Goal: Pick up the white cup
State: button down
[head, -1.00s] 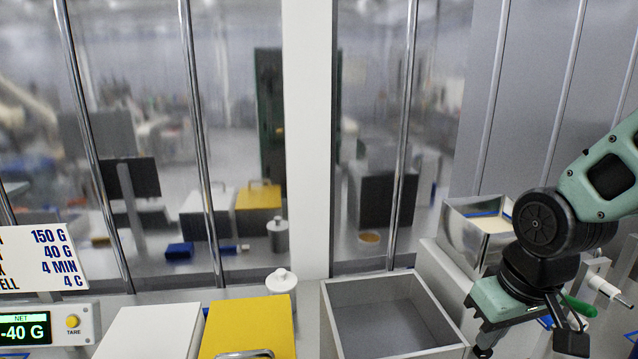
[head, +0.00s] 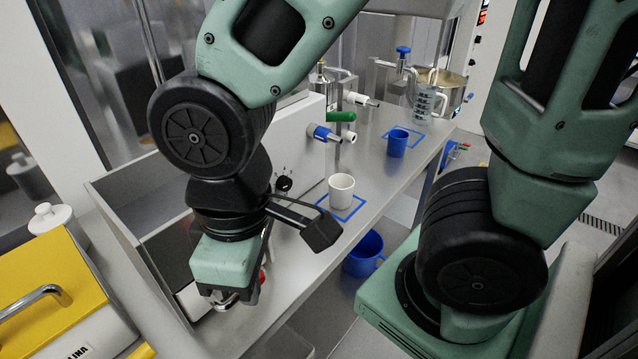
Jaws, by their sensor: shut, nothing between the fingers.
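The white cup (head: 341,188) stands upright on the steel counter, inside a blue square outline. It is empty of any grip. My gripper (head: 226,303) hangs at the lower left of the cup, pointing down and clearly apart from it, near the front of the grey bin. It is shut with nothing in it. My wrist hides part of the fingers.
A blue cup (head: 397,143) and a clear measuring jug (head: 429,106) stand farther back on the counter. A larger blue mug (head: 366,254) sits below the counter's edge. A yellow lid (head: 52,303) is at left.

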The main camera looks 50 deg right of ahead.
aim_at(341, 186)
jog(key=k+j+z, duration=0.15)
jog(key=z, duration=0.2)
jog(key=k+j+z, duration=0.1)
jog(key=z, duration=0.25)
jog(key=k+z, duration=0.35)
jog(key=i+j, duration=0.05)
jog(key=i, duration=0.05)
